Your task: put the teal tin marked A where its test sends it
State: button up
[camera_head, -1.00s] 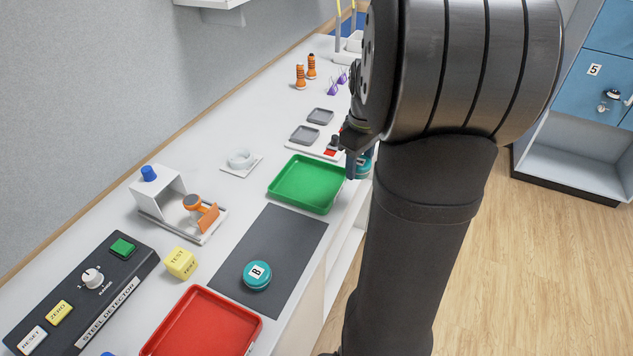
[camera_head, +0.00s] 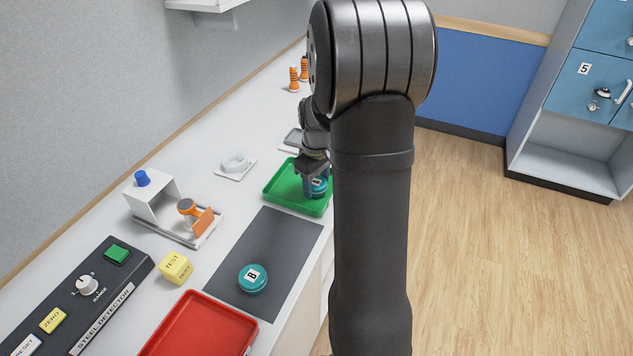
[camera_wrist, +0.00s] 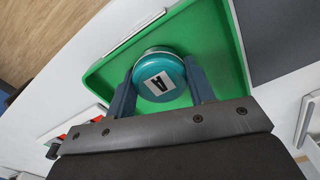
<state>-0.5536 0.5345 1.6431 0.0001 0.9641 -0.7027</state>
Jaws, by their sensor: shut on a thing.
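The teal tin marked A (camera_wrist: 158,77) is between the two fingers of my gripper (camera_wrist: 160,95) in the wrist view, its label facing the camera. In the head view the tin (camera_head: 318,187) shows at my gripper (camera_head: 311,188), over the green tray (camera_head: 276,196). My gripper is shut on it. The green tray's wall also shows in the wrist view (camera_wrist: 235,40). I cannot tell whether the tin touches the tray floor. The teal tin marked B (camera_head: 253,279) lies on the dark mat (camera_head: 285,240).
A red tray (camera_head: 196,330) stands at the front. A white ring-shaped piece (camera_head: 235,163) lies behind.

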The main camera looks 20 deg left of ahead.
aim_at(316, 182)
jog(key=shift+f, duration=0.15)
jog(key=o, duration=1)
notch_tip(316, 182, up, 12)
jog(key=shift+r, duration=0.2)
jog(key=shift+f, duration=4.1)
